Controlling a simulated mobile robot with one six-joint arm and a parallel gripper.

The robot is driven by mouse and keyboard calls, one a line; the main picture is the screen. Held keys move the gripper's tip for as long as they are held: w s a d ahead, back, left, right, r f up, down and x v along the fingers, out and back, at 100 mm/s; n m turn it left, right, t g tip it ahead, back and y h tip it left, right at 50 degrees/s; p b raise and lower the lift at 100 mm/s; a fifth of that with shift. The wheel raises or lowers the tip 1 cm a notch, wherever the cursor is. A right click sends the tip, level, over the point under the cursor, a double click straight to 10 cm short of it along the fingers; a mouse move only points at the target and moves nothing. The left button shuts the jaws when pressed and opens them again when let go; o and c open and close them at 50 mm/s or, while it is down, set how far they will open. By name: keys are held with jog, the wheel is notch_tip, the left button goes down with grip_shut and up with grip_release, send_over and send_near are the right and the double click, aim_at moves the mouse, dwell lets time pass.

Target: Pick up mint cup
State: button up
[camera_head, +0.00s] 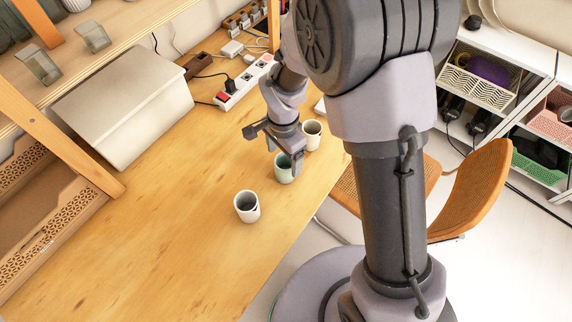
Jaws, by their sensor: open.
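The mint cup (284,174) stands upright on the wooden table (170,230), between two white cups. My gripper (284,152) is open, pointing down right at the mint cup's rim. A finger overlaps the cup's opening in this view, and I cannot tell whether it touches the cup or reaches inside it. One white cup (247,209) stands to the lower left of the mint cup. Another white cup (312,136) stands to its upper right, close to my gripper.
A white box (125,95) and a power strip (243,84) lie towards the back of the table. A wooden shelf frame (62,120) borders the left. A chair (470,195) stands at the right edge. The table's lower left is clear.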

jog(key=f+b, duration=0.1)
jog(key=f, duration=0.1)
jog(key=f+b, duration=0.1)
jog(key=f, duration=0.2)
jog(key=f+b, duration=0.1)
jog(key=f, duration=0.2)
jog(key=shift+w+d, duration=0.15)
jog(key=shift+w, duration=0.1)
jog(key=shift+r, duration=0.15)
jog(key=c, duration=1.6)
jog(key=shift+r, duration=0.15)
